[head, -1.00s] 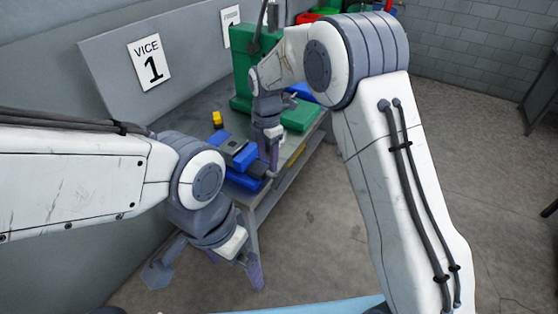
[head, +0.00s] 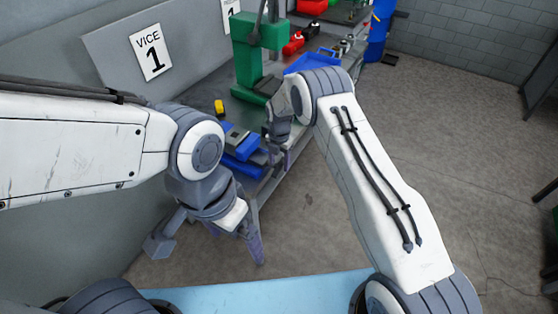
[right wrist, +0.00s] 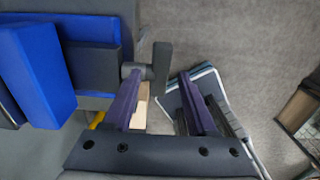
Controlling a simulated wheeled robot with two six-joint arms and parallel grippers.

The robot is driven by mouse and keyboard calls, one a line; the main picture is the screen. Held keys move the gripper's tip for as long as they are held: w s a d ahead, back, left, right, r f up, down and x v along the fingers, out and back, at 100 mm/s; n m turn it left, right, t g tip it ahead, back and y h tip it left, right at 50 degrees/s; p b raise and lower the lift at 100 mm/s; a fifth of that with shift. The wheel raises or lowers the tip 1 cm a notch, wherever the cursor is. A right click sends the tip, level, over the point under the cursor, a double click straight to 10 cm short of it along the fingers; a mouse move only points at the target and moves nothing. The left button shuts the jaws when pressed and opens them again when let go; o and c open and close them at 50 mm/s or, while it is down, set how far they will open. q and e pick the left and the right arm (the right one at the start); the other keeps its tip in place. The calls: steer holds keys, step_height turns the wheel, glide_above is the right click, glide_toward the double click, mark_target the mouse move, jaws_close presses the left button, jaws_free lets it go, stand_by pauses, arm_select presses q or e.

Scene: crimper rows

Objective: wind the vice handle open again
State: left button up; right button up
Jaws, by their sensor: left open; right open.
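The blue and grey vice (head: 240,147) sits on the bench under the "VICE 1" sign (head: 150,52). In the right wrist view, the vice (right wrist: 40,70) fills the upper left. Its grey handle bar (right wrist: 161,68) stands at the end of a short screw. My right gripper (head: 283,155) is at the vice's front end. In the right wrist view, my right gripper (right wrist: 160,80) is open, its purple fingertips on either side of the handle's lower end, with gaps visible. My left gripper (head: 245,242) is open and empty, low in front of the bench.
A green press (head: 250,60) stands behind the vice. A small yellow piece (head: 219,107) lies beside the vice. A blue tray (head: 312,62) and red items (head: 293,43) are farther along the bench.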

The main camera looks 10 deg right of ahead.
steer(key=shift+f, duration=0.4)
jaws_close()
steer(key=shift+s, duration=0.1)
steer(key=shift+s+a+f+t+h+b, duration=0.1)
steer(key=shift+a+f+t+h+b, duration=0.1)
steer(key=shift+t+h+b, duration=0.65)
steer(key=t+b, duration=0.1)
steer(key=b, duration=0.3)
steer(key=t+h+b, duration=0.1)
steer(key=b, duration=0.4)
steer(key=t+h+b, duration=0.1)
steer(key=b, duration=0.4)
steer(key=shift+s+a+f+t, duration=0.2)
steer(key=shift+s+t, duration=0.05)
steer(key=shift+t, duration=0.1)
steer(key=shift+r+h+b, duration=0.1)
steer(key=shift+h+b, duration=0.15)
steer(key=shift+b, duration=0.35)
